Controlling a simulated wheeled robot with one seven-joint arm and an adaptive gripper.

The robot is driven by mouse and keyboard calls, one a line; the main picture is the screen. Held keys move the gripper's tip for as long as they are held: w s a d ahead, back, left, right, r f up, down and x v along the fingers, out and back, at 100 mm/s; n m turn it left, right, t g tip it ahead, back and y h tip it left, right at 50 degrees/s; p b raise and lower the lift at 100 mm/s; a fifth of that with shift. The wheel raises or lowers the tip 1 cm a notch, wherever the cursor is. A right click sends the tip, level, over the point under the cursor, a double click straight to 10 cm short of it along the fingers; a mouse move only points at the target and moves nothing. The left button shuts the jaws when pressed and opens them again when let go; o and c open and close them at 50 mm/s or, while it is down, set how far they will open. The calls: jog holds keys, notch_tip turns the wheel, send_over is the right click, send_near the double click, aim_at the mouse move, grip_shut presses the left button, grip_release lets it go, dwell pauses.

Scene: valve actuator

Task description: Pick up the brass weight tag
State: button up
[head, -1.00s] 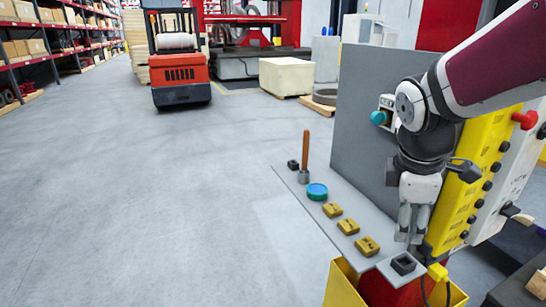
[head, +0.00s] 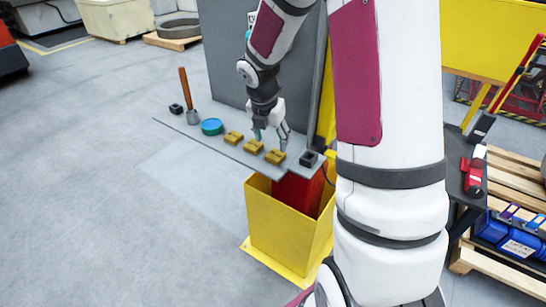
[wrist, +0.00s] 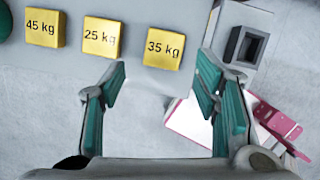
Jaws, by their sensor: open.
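Three brass weight tags lie in a row on a grey shelf (head: 222,147). In the wrist view they read 45 kg (wrist: 45,27), 25 kg (wrist: 101,38) and 35 kg (wrist: 164,48). In the head view the left tag (head: 233,137), middle tag (head: 253,147) and right tag (head: 275,156) show without readable labels. My gripper (head: 272,138) is open and empty, above and behind the middle and right tags. In the wrist view my gripper (wrist: 160,85) has its fingers spread, with the 35 kg tag ahead of the gap, not between the fingers.
A dark square socket (head: 309,158) stands right of the tags. A teal round object (head: 211,127), a wooden-handled tool (head: 187,97) and a small black block (head: 176,108) are at the left. A grey upright panel (head: 225,60) rises behind the shelf; a yellow bin (head: 280,225) stands below.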

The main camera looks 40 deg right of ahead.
aim_at(275, 154)
jog(key=shift+x, duration=3.55)
jog(key=shift+s, duration=0.1)
jog(key=c, duration=1.1)
